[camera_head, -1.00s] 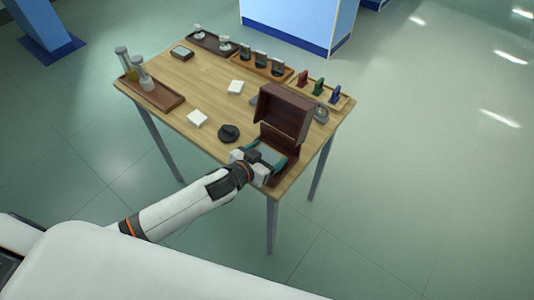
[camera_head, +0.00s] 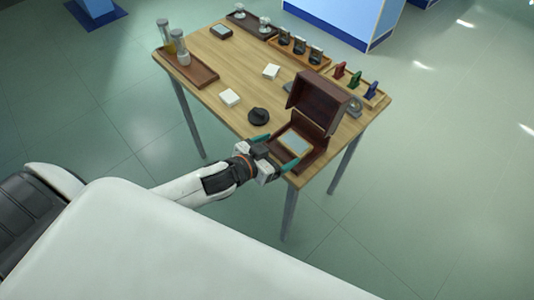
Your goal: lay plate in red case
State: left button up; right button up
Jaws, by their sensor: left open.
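The dark red-brown case (camera_head: 319,98) stands at the table's near right corner with its lid raised. A flat plate (camera_head: 295,142) with a grey-blue face and pale border lies in the case's open base. It looks flat, but I cannot tell whether it is fully seated. My left gripper (camera_head: 281,150) is at the near left edge of the case, its teal fingers spread apart. It is open, with nothing visible between the fingers, and the plate lies just beyond it. My right gripper is not in view.
A black round object (camera_head: 258,116) and two white blocks (camera_head: 229,97) (camera_head: 271,72) lie left of the case. A tray (camera_head: 198,76) with bottles is at the left edge. Racks (camera_head: 299,55) line the far edge. The table's middle left is mostly bare.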

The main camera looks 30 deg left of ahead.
pick_arm(q)
jog(key=shift+v, duration=2.15)
